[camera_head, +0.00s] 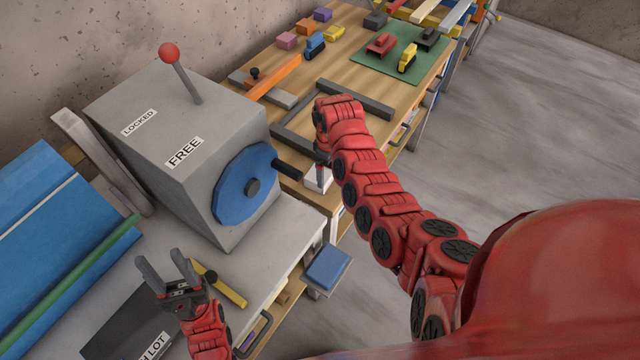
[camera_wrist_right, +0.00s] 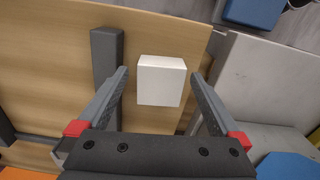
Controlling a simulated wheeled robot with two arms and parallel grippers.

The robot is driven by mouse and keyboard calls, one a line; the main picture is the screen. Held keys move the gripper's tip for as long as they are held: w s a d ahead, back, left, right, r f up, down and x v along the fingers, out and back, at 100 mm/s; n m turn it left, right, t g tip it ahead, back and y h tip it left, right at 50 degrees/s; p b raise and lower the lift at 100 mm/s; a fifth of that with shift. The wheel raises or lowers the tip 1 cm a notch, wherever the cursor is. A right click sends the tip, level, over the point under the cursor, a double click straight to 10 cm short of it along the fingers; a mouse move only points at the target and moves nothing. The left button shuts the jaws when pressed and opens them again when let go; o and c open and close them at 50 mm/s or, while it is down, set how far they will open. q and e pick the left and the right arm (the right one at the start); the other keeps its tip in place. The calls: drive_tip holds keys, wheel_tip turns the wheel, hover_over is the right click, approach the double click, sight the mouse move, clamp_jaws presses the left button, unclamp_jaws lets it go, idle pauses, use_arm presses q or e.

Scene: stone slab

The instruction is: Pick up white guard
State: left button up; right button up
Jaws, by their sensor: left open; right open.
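The white guard, a plain white block (camera_wrist_right: 162,80), lies on the wooden bench top in the right wrist view. It also shows in the head view (camera_head: 317,181), partly hidden under my right arm. My right gripper (camera_wrist_right: 159,74) is open, with one finger to each side of the white block in that view; I see no contact. In the head view the right gripper (camera_head: 322,160) points down above the block and is mostly covered by its arm. My left gripper (camera_head: 168,268) is open and empty above the grey worktop, in front of the grey box.
A grey box (camera_head: 185,150) with a red-knobbed lever and blue wheel stands left of the white block. Dark grey bars (camera_head: 355,98) lie beside the block on the bench. A blue stool-like seat (camera_head: 327,267) stands nearby. Toys sit on a green mat (camera_head: 375,60) farther back.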

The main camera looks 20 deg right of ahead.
sight(326, 177)
drive_tip(key=f+b, duration=0.2)
drive_tip(key=f, duration=0.1)
drive_tip(key=f+b, duration=0.2)
drive_tip(key=shift+w+a+f, duration=0.1)
drive_tip(key=shift+w+a, duration=0.1)
drive_tip(key=shift+a, duration=0.1)
drive_tip(key=c, duration=1.1)
drive_tip(key=shift+r, duration=0.25)
